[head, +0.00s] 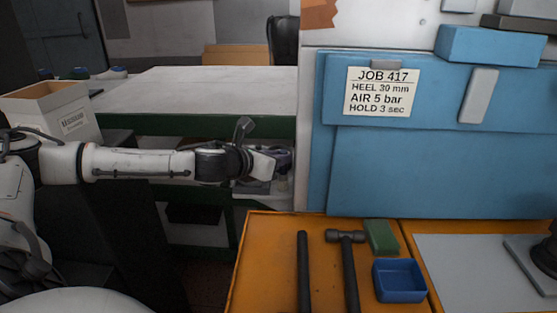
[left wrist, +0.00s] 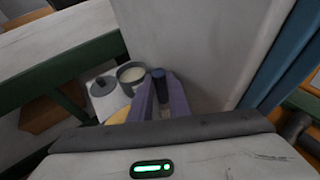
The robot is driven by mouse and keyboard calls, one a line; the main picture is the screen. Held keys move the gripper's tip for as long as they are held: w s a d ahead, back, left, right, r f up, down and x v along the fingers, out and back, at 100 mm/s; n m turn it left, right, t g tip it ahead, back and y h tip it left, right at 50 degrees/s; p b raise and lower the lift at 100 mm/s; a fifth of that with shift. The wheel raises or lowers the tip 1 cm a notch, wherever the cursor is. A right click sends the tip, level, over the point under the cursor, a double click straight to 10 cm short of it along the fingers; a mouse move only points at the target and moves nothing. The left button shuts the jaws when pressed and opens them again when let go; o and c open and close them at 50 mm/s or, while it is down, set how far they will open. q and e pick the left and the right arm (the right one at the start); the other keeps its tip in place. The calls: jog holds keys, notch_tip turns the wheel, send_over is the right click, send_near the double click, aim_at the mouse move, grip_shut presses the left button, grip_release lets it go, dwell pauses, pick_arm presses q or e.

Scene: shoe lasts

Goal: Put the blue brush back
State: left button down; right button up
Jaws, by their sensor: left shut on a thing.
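My left gripper (head: 277,163) is stretched out to the right, in front of the green-edged bench and beside the pale machine side. In the left wrist view its two purple-grey fingers (left wrist: 160,104) are shut on a dark blue rounded piece, which looks like the end of the blue brush (left wrist: 158,84). The rest of the brush is hidden by the fingers and wrist. In the left wrist view, an open grey pot (left wrist: 131,74) with cream contents and a white container with a grey lid (left wrist: 104,88) lie just left of the fingers. My right gripper is not in view.
An orange worktop (head: 262,265) holds a black rod (head: 303,270), a hammer (head: 348,268), a green block (head: 381,237) and a blue tray (head: 399,280). A cardboard box (head: 50,110) stands at left. The white bench top (head: 215,90) is mostly clear. A blue panel (head: 440,170) stands at right.

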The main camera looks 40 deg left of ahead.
pick_arm(q)
jog(key=c, duration=1.9)
grip_release()
jog(key=shift+c, duration=0.2)
jog(key=shift+s+r, duration=0.1)
jog(key=b+v, duration=0.2)
jog(key=v, duration=1)
